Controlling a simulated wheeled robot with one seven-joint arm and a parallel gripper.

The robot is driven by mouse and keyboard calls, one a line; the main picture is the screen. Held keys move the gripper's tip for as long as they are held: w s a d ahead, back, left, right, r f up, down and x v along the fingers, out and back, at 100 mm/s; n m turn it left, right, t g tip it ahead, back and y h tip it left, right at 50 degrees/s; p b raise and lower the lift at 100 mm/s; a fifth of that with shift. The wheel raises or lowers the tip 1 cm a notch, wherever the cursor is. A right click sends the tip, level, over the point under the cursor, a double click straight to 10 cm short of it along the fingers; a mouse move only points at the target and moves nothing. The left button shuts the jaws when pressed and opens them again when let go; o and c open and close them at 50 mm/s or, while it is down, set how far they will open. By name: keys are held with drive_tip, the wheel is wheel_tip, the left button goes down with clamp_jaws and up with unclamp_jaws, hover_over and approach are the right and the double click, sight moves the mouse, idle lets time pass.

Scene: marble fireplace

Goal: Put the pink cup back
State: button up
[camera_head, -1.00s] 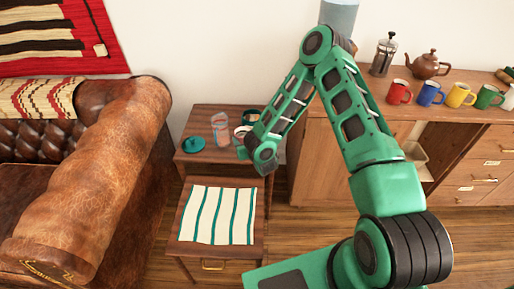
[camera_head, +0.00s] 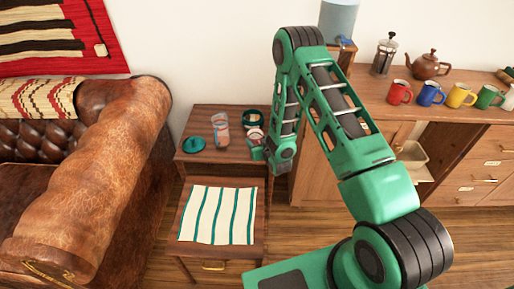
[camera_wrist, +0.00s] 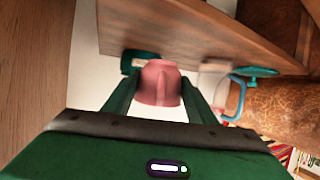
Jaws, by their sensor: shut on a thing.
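The pink cup (camera_wrist: 159,83) is in the wrist view, between the two green fingers of my gripper (camera_wrist: 158,92). My gripper is shut on it. In the head view the pink cup (camera_head: 255,134) shows small and partly covered at the right end of the small wooden side table (camera_head: 232,155). My gripper (camera_head: 257,146) is there too, reaching in from the right. I cannot tell whether the cup touches the tabletop.
A clear glass (camera_head: 220,131) and a teal lid-like piece (camera_head: 194,144) stand to the left. A striped cloth (camera_head: 217,215) lies in front. Several coloured mugs stand on the right cabinet (camera_head: 445,82).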

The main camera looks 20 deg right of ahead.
wheel_tip(320, 180, down, 4)
drive_tip(key=shift+r, duration=0.15)
drive_tip(key=o, duration=1.2)
drive_tip(key=v, duration=1.2)
drive_tip(key=shift+r, duration=0.1)
